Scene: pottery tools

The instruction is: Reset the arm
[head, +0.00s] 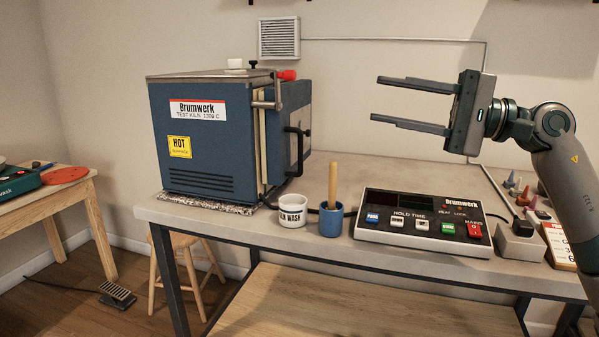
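My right gripper (376,99) comes in from the right in the head view. It is held in the air above the bench, pointing left, with its two long fingers spread apart and nothing between them. It is above the Brumwerk control box (424,240) and to the right of the blue test kiln (205,140), touching neither. My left gripper is not in the head view.
The grey bench (390,175) also carries a white kiln wash cup (293,211), a blue cup (331,221) with a wooden-handled tool, and a grey plug block (518,241). Small cones stand at the right. A stool (186,240) and foot pedal (117,295) are at left.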

